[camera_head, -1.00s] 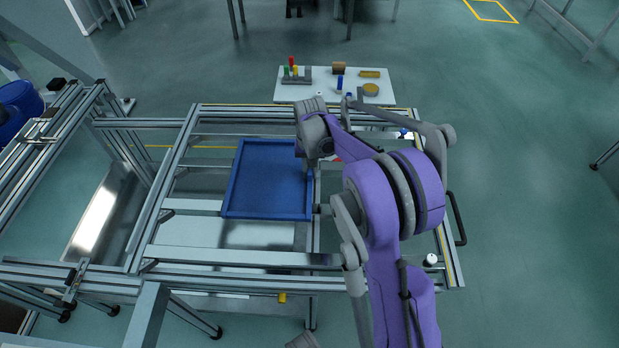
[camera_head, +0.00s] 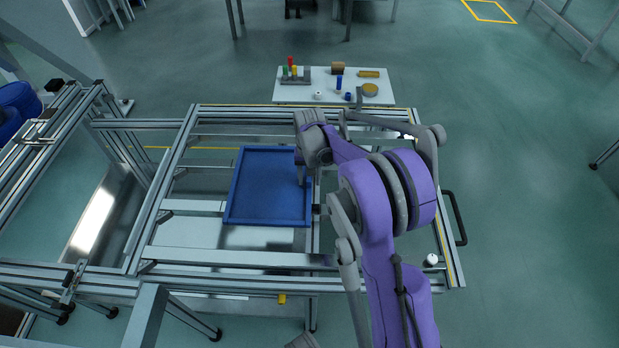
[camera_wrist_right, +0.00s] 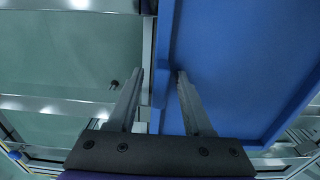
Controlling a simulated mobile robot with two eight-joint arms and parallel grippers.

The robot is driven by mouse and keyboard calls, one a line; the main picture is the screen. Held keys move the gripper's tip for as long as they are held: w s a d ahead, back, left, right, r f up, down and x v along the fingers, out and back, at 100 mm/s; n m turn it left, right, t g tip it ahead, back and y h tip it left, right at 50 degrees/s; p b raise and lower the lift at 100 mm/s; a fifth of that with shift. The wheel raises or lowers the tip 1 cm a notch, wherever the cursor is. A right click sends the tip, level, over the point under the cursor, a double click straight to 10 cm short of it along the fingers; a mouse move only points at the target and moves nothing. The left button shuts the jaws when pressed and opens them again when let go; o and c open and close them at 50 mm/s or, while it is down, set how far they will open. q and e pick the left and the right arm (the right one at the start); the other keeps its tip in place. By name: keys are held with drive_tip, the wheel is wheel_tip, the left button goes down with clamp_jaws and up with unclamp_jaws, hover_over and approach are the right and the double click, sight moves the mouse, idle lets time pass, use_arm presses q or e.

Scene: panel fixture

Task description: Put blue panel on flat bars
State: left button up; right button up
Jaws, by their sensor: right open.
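The blue panel (camera_head: 265,190), a shallow tray-like sheet with a raised rim, lies over the flat metal bars (camera_head: 192,206) of the frame. The bars show at its left side; the panel hides their middle parts, and I cannot tell whether it touches them everywhere. My right gripper (camera_head: 302,182) is at the panel's right rim in the head view. In the right wrist view the gripper (camera_wrist_right: 160,78) is open, its fingers on either side of the rim of the blue panel (camera_wrist_right: 235,60). My left gripper is not in view.
The aluminium frame (camera_head: 240,256) surrounds the panel. A white table (camera_head: 290,97) with small coloured parts stands beyond it. A dark handle (camera_head: 455,218) and a white knob (camera_head: 431,260) are at the frame's right.

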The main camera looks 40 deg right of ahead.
drive_tip(key=shift+r, duration=0.1)
drive_tip(key=shift+r, duration=0.3)
wheel_tip(320, 180, up, 11)
drive_tip(key=p, duration=0.2)
drive_tip(key=s+a+r+n+t, duration=0.1)
drive_tip(key=s+a+r+n, duration=0.1)
drive_tip(key=s+a+r, duration=0.3)
drive_tip(key=s+a+f+n+t, duration=0.2)
drive_tip(key=s+a+f+n, duration=0.1)
drive_tip(key=s+a, duration=0.4)
drive_tip(key=s+a+f+n+t, duration=0.1)
drive_tip(key=s+a+f+n, duration=0.2)
drive_tip(key=s+a, duration=0.5)
drive_tip(key=s, duration=0.2)
drive_tip(key=shift+s+a+f+t, duration=0.2)
drive_tip(key=shift+s+f+t, duration=0.15)
drive_tip(key=shift+f+t, duration=0.05)
drive_tip(key=shift+s, duration=0.1)
